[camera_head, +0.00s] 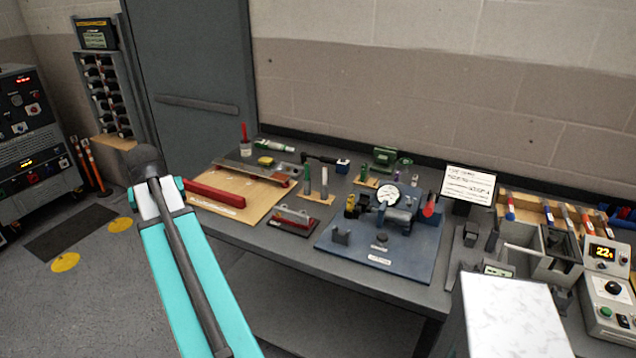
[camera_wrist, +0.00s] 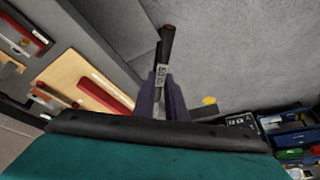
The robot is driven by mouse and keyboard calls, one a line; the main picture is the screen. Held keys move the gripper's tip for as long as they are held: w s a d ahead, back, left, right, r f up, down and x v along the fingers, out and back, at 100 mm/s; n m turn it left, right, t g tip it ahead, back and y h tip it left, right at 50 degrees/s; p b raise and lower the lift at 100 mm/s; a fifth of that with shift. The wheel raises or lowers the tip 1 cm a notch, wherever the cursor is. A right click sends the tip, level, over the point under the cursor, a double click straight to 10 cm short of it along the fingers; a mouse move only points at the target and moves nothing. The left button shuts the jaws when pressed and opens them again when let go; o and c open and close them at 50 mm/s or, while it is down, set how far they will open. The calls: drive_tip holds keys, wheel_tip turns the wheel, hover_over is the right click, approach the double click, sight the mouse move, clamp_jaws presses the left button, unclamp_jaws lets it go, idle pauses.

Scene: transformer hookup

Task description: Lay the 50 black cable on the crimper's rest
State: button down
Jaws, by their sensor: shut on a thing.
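My gripper (camera_wrist: 161,84) shows in the wrist view, its dark fingers shut on a black cable (camera_wrist: 167,45). The cable stands out beyond the fingertips, with a white label too small to read and a reddish tip at its far end. In the head view my arm hides the gripper and the cable. The crimper (camera_head: 398,213), with a round white gauge, stands on a blue base plate (camera_head: 345,262) on the bench. A small grey notched block (camera_head: 341,235), which looks like its rest, stands at the plate's left. The cable is well away from it, over the floor.
A wooden board (camera_head: 225,198) with a red bar (camera_head: 214,195) lies on the bench left of the crimper. A cable rack (camera_head: 108,90) stands at the back left. A white sign (camera_head: 468,184) stands right of the crimper.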

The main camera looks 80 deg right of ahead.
drive_tip(key=s+d+m+g+p, duration=0.1)
drive_tip(key=s+d+m, duration=0.2)
drive_tip(key=s+d, duration=0.75)
drive_tip(key=s+d+m+g+p, duration=0.1)
drive_tip(key=s+d, duration=0.4)
drive_tip(key=s, duration=0.6)
drive_tip(key=s+d+r+m+g+p, duration=0.1)
drive_tip(key=s+d+m, duration=0.3)
drive_tip(key=s, duration=0.8)
drive_tip(key=s+d+r+m+h+p, duration=0.1)
drive_tip(key=s+d+m+p, duration=0.1)
drive_tip(key=s+d, duration=0.5)
drive_tip(key=s, duration=0.5)
drive_tip(key=shift+s+d+g, duration=0.2)
drive_tip(key=shift+d+g, duration=0.1)
drive_tip(key=shift+g, duration=0.1)
drive_tip(key=shift+a, duration=0.15)
drive_tip(key=shift+f+b, duration=2.55)
drive_tip(key=shift+f, duration=3)
drive_tip(key=c, duration=1.7)
unclamp_jaws()
drive_tip(key=shift+r, duration=0.1)
